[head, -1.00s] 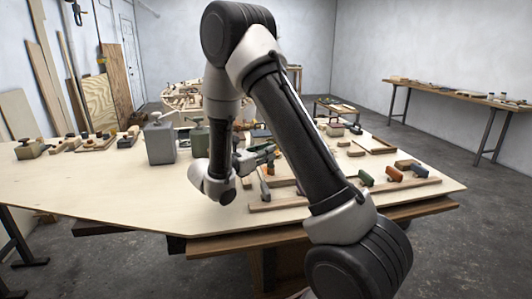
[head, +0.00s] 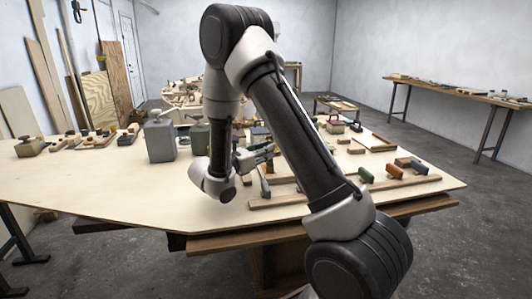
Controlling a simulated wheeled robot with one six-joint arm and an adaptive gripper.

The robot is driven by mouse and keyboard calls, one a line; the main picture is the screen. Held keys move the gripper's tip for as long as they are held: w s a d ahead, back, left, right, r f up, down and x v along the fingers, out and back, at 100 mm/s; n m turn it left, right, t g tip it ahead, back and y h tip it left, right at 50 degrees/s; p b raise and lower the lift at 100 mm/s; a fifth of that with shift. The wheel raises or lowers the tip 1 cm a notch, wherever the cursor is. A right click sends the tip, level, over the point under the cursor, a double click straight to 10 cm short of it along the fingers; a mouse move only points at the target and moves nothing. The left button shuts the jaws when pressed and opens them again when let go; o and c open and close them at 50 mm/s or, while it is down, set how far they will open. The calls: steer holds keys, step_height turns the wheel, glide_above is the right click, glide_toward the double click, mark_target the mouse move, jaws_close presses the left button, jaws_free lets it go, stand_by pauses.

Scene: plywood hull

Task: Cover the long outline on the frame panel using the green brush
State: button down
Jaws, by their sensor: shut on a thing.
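My gripper (head: 260,158) is at the end of my folded arm, low over the middle of the plywood bench. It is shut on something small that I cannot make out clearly. A grey, narrow piece (head: 265,184) shows just below it. A green-handled tool (head: 366,174), possibly a brush, lies to the right beside a wooden strip, apart from my gripper. An orange-handled tool (head: 394,172) and a blue one (head: 411,164) lie next to it. A frame of wooden strips (head: 280,201) lies on the bench, partly hidden by my arm. I cannot make out the long outline.
The plywood bench (head: 110,190) has free room at its front left. Small tools and blocks (head: 90,140) line the back left. Another table (head: 455,93) stands at the right wall.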

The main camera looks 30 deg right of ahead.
steer(key=shift+w+d, duration=0.25)
steer(key=shift+w, duration=0.6)
steer(key=shift+w+d, duration=0.25)
steer(key=shift+w, duration=0.65)
steer(key=shift+w+d, duration=0.25)
steer(key=shift+w, duration=0.6)
steer(key=shift+w, duration=0.1)
steer(key=shift+w+d, duration=0.25)
steer(key=shift+w, duration=0.65)
steer(key=shift+w+d, duration=0.25)
steer(key=shift+w, duration=0.6)
steer(key=shift+s+a, duration=0.25)
steer(key=shift+s, duration=0.75)
steer(key=shift+s, duration=0.1)
steer(key=shift+s+a, duration=0.15)
steer(key=shift+s, duration=0.35)
steer(key=shift+s+a, duration=0.15)
steer(key=shift+s, duration=0.35)
steer(key=shift+s, duration=0.1)
steer(key=shift+s+a, duration=0.3)
steer(key=shift+s, duration=0.65)
steer(key=shift+s+a, duration=0.25)
steer(key=shift+s, duration=0.65)
